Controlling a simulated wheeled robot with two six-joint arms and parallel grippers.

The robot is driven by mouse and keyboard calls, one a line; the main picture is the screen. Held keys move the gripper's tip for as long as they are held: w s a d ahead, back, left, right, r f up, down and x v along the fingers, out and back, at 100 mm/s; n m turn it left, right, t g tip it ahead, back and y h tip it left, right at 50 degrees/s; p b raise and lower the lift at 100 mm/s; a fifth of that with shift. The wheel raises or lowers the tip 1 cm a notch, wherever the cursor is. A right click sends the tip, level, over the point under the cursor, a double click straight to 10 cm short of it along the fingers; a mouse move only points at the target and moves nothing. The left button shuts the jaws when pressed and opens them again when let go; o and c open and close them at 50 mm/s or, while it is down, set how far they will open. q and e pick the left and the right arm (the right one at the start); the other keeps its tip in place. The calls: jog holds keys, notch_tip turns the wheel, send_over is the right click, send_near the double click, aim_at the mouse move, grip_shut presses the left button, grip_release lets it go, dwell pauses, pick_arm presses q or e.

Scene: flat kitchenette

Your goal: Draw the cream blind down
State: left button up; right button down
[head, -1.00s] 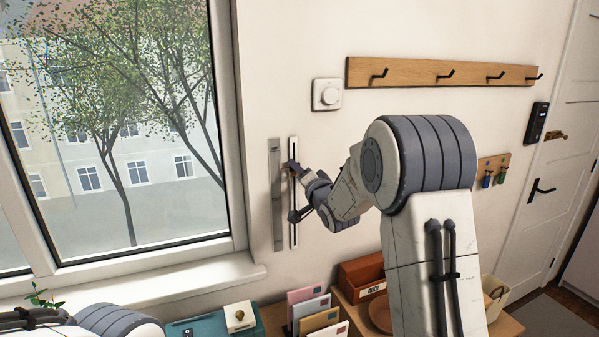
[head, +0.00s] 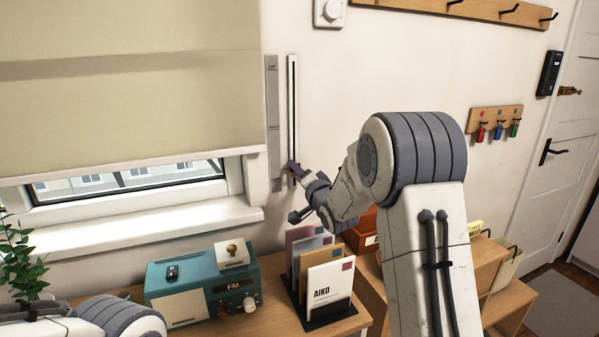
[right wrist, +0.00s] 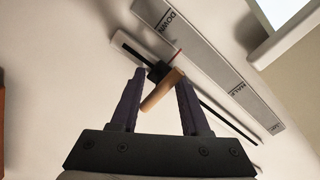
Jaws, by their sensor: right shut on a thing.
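The cream blind (head: 130,90) hangs over most of the window in the head view, with a strip of glass showing below it. To its right is a dark slotted slider track (head: 291,110) on the wall. My right gripper (head: 296,170) is at the track's lower part. In the right wrist view my right gripper (right wrist: 160,92) is shut on the slider's wooden handle (right wrist: 163,90), which sits close to the DOWN mark. A grey label strip (right wrist: 205,62) marked DOWN and HALF runs beside the track. My left gripper is out of view; part of my left arm shows at lower left.
A teal radio (head: 200,290) and a letter rack (head: 325,312) with envelopes stand on the wooden shelf below. A plant (head: 20,260) is at left. A hook rail (head: 480,12) and key board (head: 496,122) are on the wall.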

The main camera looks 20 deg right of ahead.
jog(key=c, duration=0.7)
grip_release()
jog(key=shift+s, duration=0.1)
jog(key=shift+s+d+b, duration=0.2)
jog(key=shift+s+b, duration=0.9)
jog(key=shift+s, duration=4.05)
jog(key=shift+o, duration=0.2)
